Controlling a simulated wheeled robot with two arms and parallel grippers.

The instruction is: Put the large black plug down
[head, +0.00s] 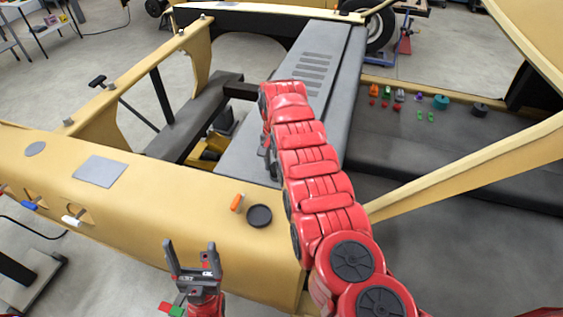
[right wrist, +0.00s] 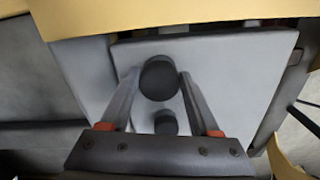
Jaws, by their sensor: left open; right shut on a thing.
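In the right wrist view, a large black plug (right wrist: 160,80), round and dark, sits between the fingertips of my right gripper (right wrist: 158,84). The gripper is shut on it, in front of a grey panel. A smaller dark round shape (right wrist: 166,122) shows nearer the palm; I cannot tell what it is. In the head view my red right arm reaches forward over the car shell and its gripper is mostly hidden. My left gripper (head: 193,262) is open and empty, near the yellow sill's front edge.
On the yellow sill (head: 130,160) lie a black round disc (head: 259,215), an orange-handled item (head: 237,202) and a grey plate (head: 100,171). Yellow frame bars surround the space.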

